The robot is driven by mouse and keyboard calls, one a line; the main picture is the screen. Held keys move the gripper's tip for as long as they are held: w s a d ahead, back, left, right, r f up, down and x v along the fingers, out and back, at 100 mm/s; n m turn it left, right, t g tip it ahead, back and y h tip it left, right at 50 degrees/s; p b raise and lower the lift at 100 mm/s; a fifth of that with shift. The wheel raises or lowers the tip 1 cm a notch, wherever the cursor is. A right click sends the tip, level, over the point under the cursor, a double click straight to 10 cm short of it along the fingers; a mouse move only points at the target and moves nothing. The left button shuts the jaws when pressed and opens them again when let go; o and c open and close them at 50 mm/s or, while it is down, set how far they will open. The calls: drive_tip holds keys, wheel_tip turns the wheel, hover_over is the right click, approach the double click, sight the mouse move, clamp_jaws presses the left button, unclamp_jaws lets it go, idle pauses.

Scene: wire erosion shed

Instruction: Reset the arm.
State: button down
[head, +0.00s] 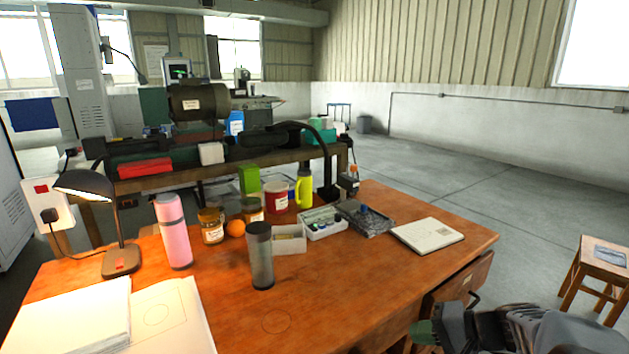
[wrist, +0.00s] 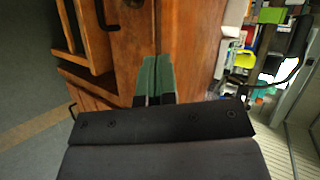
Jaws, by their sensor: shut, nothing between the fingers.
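My gripper (head: 424,333) is at the lower right of the head view, beside the front right corner of the wooden desk (head: 350,285) and apart from the things on top. In the wrist view my gripper (wrist: 154,78) shows its green fingers pressed together with nothing between them. The desk's wooden side (wrist: 190,45) and drawers lie beyond the fingers in that view.
The desk carries a lamp (head: 120,262), a pink bottle (head: 174,231), a dark tumbler (head: 261,256), jars, a white tray (head: 325,229) and a notebook (head: 427,236). A stool (head: 598,268) stands at right. Open floor (head: 520,190) lies behind the desk.

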drive_tip(key=s+a+r+n+h+p, duration=0.2)
drive_tip(key=s+r+h+p, duration=0.1)
drive_tip(key=r+p, duration=0.4)
drive_tip(key=s+a+r+n+g+h+p, duration=0.1)
drive_tip(key=s+r+n+h+p, duration=0.1)
drive_tip(key=r+h+p, duration=0.2)
drive_tip(key=s+a+r+n+g+h+p, duration=0.1)
drive_tip(key=s+a+r+n+h+p, duration=0.1)
drive_tip(key=r+p, duration=0.7)
wheel_tip(320, 180, up, 3)
drive_tip(key=shift+s+a+n+h+p, duration=0.35)
drive_tip(key=shift+s+n+h, duration=0.15)
drive_tip(key=shift+s+h, duration=0.3)
